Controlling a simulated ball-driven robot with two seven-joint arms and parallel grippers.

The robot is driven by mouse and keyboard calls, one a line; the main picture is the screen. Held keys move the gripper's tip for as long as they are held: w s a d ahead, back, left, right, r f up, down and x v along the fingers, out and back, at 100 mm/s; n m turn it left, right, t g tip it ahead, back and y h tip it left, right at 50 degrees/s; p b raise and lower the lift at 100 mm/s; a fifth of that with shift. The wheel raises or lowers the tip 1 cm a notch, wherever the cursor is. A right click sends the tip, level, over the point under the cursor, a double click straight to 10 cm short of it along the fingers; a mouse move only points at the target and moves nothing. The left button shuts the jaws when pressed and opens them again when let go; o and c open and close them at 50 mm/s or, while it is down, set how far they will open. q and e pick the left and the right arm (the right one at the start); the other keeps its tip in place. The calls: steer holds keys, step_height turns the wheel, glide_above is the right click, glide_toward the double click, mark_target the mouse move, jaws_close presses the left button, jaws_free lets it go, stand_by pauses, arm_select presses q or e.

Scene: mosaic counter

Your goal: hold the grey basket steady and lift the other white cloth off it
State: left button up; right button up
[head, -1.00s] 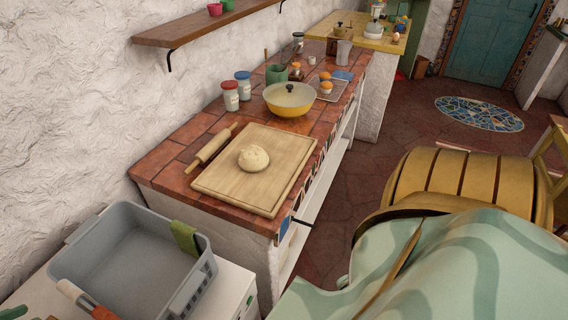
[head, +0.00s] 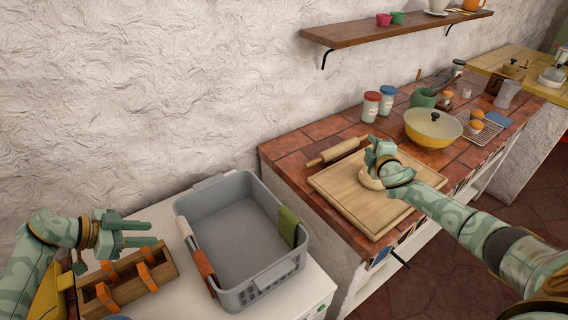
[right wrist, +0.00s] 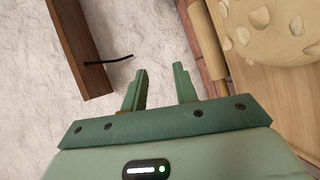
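The grey basket (head: 240,294) stands on a white surface in the lower middle of the head view. A white cloth (head: 184,227) hangs over its left rim, beside an orange-red cloth (head: 204,264). A green cloth (head: 288,227) hangs over the right rim. My left gripper (head: 150,233) is open and empty, left of the basket and apart from the white cloth. My right gripper (head: 371,150) is over the counter near the dough, far right of the basket. The right wrist view shows its fingers (right wrist: 160,88) apart with nothing between them.
A wooden caddy with orange bands (head: 128,282) is below my left gripper. Right of the basket, the tiled counter (head: 292,150) holds a cutting board (head: 345,196) with dough, a rolling pin (head: 337,151), jars and a yellow pan (head: 432,130). A shelf (head: 385,30) juts from the wall.

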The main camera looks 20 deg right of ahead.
steer(key=w+a+r+n+y, duration=0.1)
steer(key=w+a+n+y, duration=0.25)
steer(key=a, duration=0.55)
steer(key=w+a+r+n+y, duration=0.1)
steer(key=w+a+n+y, duration=0.3)
steer(key=a, duration=0.5)
steer(key=s+a+n+g+y, duration=0.25)
steer(key=a+n+g, duration=0.35)
steer(key=a, duration=0.4)
steer(key=s+a+n+g+y, duration=0.2)
steer(key=a+n+g+y, duration=0.2)
steer(key=a+n, duration=0.5)
steer(key=s+d+r+n+g+h, duration=0.25)
steer(key=s+d+g+h, duration=0.2)
steer(key=h, duration=0.45)
steer(key=shift+g, duration=0.25)
steer(key=f, duration=1.5)
steer(key=shift+w+f, duration=0.2)
steer(key=shift+w, duration=0.1)
